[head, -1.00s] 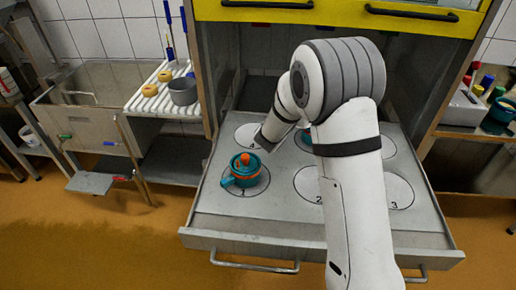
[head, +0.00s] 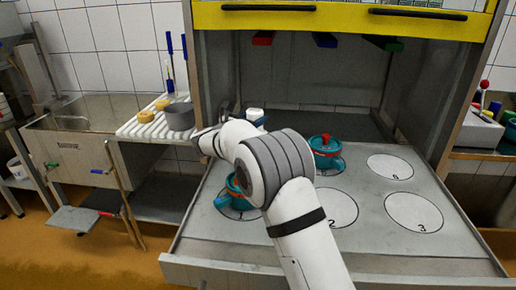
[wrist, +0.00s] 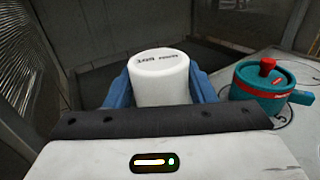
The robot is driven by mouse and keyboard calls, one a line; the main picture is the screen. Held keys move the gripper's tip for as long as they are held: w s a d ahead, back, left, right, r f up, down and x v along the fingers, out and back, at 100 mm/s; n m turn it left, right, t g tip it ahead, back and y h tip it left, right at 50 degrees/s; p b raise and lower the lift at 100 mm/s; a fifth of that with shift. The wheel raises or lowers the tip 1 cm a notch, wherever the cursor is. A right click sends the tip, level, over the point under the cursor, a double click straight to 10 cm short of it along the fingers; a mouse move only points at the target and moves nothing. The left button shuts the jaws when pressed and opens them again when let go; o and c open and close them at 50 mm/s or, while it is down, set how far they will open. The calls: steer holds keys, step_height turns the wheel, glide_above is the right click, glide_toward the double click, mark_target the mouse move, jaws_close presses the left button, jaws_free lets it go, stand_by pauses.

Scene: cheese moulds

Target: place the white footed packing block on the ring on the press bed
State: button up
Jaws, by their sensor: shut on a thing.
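The white packing block (wrist: 160,78) is held upright between the blue fingers of my gripper (wrist: 162,90) in the wrist view. Its pale top carries dark lettering; its feet are hidden. In the head view a white piece that looks like this block (head: 254,115) shows just behind my arm, over the back left of the press bed (head: 425,250). My arm hides most of the gripper there. The ring numbered 4 is hidden behind my arm. Bare numbered rings 2 (head: 338,208), 3 (head: 413,212) and 6 (head: 390,167) show. Whether the block touches the bed cannot be told.
A teal mould with a red knob (head: 326,152) stands on ring 5, right of my gripper; it also shows in the wrist view (wrist: 268,88). Another teal mould (head: 238,192) stands at the front left, partly behind my arm. Cabinet walls flank the bed.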

step_height(320, 180, down, 7)
steer(key=shift+f+b, duration=0.1)
steer(key=shift+b, duration=0.2)
steer(key=shift+f, duration=0.1)
steer(key=o, duration=1.2)
steer(key=shift+s+a, duration=0.1)
steer(key=shift+s, duration=0.05)
steer(key=v, duration=1.1)
steer(key=shift+s+a, duration=0.2)
steer(key=shift+s, duration=0.1)
